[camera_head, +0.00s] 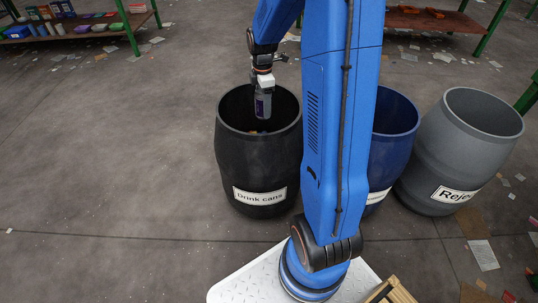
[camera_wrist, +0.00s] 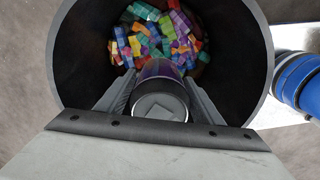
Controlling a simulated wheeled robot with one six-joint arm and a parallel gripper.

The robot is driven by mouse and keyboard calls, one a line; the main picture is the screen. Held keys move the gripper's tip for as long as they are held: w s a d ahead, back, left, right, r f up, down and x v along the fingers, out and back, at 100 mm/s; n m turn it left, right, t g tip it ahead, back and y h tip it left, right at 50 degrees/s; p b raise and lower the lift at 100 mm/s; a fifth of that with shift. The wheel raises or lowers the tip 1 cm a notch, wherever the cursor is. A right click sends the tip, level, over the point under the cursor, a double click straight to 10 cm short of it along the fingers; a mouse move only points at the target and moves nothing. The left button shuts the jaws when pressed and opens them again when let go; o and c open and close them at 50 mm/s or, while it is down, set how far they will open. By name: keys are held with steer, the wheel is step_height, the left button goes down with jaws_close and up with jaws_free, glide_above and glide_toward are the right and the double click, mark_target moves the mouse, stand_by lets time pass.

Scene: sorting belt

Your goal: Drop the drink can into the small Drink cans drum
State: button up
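The drink can (camera_head: 263,104) is silver-grey with a purple patch and hangs upright at the mouth of the black drum. My gripper (camera_head: 263,90) is shut on it from above. In the wrist view the can (camera_wrist: 160,101) sits between the two fingers of my gripper (camera_wrist: 160,95). The black Drink cans drum (camera_head: 258,165) stands left of my arm, its white label facing me. In the wrist view the drum's dark inner wall (camera_wrist: 82,60) surrounds the can, with several colourful items (camera_wrist: 160,35) at the bottom.
A blue drum (camera_head: 396,145) stands partly hidden behind my arm, its label mostly covered. Shelves (camera_head: 75,28) stand at the back left. The floor at left is largely clear.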

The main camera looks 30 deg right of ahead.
steer(key=shift+o, duration=0.6)
step_height(320, 180, up, 17)
steer(key=shift+r, duration=0.2)
stand_by(0.5)
